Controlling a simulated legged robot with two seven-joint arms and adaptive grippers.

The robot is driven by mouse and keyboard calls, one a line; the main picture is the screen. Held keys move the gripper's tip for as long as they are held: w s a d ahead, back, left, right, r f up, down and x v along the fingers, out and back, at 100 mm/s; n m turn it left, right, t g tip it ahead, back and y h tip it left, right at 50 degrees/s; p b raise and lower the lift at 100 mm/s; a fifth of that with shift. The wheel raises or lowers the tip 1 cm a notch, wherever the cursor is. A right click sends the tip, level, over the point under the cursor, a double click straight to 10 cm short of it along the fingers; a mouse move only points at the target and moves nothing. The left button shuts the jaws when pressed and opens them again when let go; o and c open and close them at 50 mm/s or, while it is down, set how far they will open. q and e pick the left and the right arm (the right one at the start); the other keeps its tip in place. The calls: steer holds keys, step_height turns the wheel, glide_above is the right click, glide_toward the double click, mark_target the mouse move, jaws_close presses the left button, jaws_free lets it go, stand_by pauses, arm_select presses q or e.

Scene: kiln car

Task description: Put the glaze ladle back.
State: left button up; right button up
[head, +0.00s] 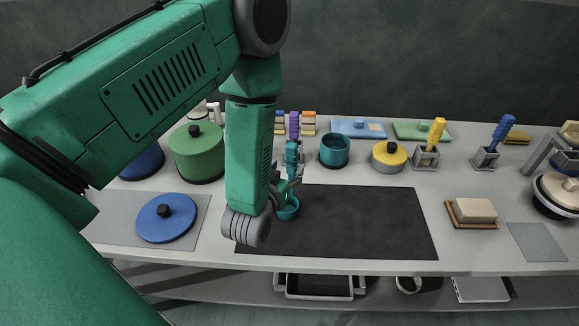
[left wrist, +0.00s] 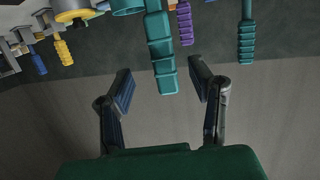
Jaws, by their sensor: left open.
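The glaze ladle is likely the teal tool with a round cup (head: 288,208) at the back left of the dark mat, its ribbed handle (head: 291,152) rising upright. My left gripper (head: 287,186) is beside the ladle, partly hidden by my forearm. In the left wrist view the open fingers (left wrist: 160,85) show on both sides of a teal ribbed handle (left wrist: 160,50), apart from it. I cannot tell how deep the handle lies between them. A similar teal handle (left wrist: 246,40) and a purple handle (left wrist: 185,22) stand farther right there. My right gripper is not in view.
The dark mat (head: 365,225) is otherwise clear. A teal pot (head: 334,150), yellow-lidded pot (head: 389,157) and green pot (head: 197,152) stand behind. A yellow brush (head: 436,132) and blue brush (head: 500,132) stand in holders. A blue lid (head: 166,217) lies left.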

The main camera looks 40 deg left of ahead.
arm_select(q)
steer(key=shift+s, duration=0.35)
steer(key=v, duration=0.2)
steer(key=p+v, duration=0.1)
steer(key=v, duration=0.1)
steer(key=shift+d+r, duration=0.1)
steer(key=shift+d, duration=0.15)
steer(key=shift+d, duration=0.1)
stand_by(0.4)
steer(key=v, duration=0.7)
steer(key=shift+s+d, duration=0.1)
